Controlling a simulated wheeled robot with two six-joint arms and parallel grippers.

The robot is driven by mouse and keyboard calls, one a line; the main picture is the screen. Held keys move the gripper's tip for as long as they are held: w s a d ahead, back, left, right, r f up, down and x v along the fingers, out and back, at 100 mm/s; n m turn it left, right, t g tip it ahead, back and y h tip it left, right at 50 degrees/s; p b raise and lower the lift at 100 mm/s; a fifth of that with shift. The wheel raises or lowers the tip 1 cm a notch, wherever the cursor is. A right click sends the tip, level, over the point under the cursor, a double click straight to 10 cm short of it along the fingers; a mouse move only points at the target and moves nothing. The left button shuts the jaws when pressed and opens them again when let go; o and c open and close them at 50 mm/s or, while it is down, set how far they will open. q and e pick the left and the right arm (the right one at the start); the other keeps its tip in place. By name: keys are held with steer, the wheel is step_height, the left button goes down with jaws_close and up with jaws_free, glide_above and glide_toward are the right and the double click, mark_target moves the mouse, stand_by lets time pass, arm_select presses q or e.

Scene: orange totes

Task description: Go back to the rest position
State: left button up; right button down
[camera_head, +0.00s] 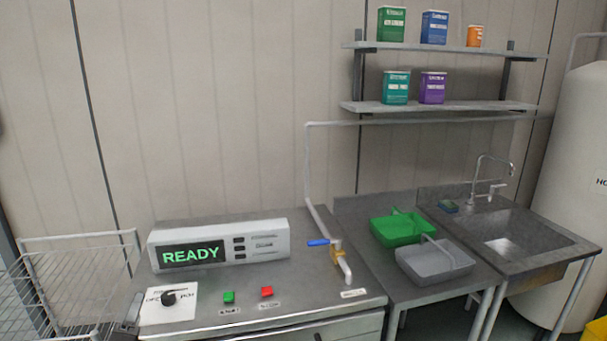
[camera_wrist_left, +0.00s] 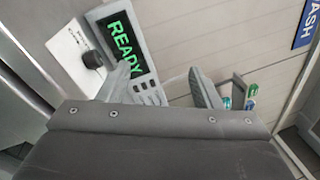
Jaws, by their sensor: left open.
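My left gripper (camera_wrist_left: 163,84) shows in the left wrist view with its two grey fingers apart and nothing between them. The display unit (camera_wrist_left: 124,40) with green READY text and the wall lie beyond the fingers. In the head view only a small grey part of my left gripper (camera_head: 128,326) shows at the bottom left, beside the front left corner of the machine top. My right gripper is in neither view.
The machine top (camera_head: 320,287) bears a dial panel (camera_head: 182,311), a green button (camera_head: 229,297), a red button (camera_head: 267,292) and a blue-handled tap (camera_head: 319,243). A wire rack (camera_head: 75,285) stands left. Green (camera_head: 402,230) and grey (camera_head: 434,262) baskets sit beside the sink (camera_head: 510,245).

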arm_select(q)
steer(key=s+a+f+n+g+y, duration=0.35)
steer(key=s+f+n+g, duration=0.3)
steer(key=s+n, duration=0.45)
steer(key=s+d+f+n+g+h, duration=0.1)
steer(key=s+d+f+n+g, duration=0.25)
steer(key=s, duration=0.45)
steer(key=s+d+f+n+g+h, duration=0.2)
steer(key=s+d+f+n+g, duration=0.15)
steer(key=s, duration=0.55)
steer(key=s+d+f+n+g+h, duration=0.1)
steer(key=s+d+f+n+g, duration=0.2)
steer(key=s, duration=0.5)
step_height(320, 180, down, 24)
steer(key=a, duration=0.2)
steer(key=s+d+f+g, duration=0.1)
steer(key=s+f+g, duration=0.1)
steer(key=s+f, duration=1.3)
steer(key=shift+s+f+n+h, duration=0.2)
steer(key=shift+f+n+h, duration=0.15)
steer(key=shift+h, duration=0.1)
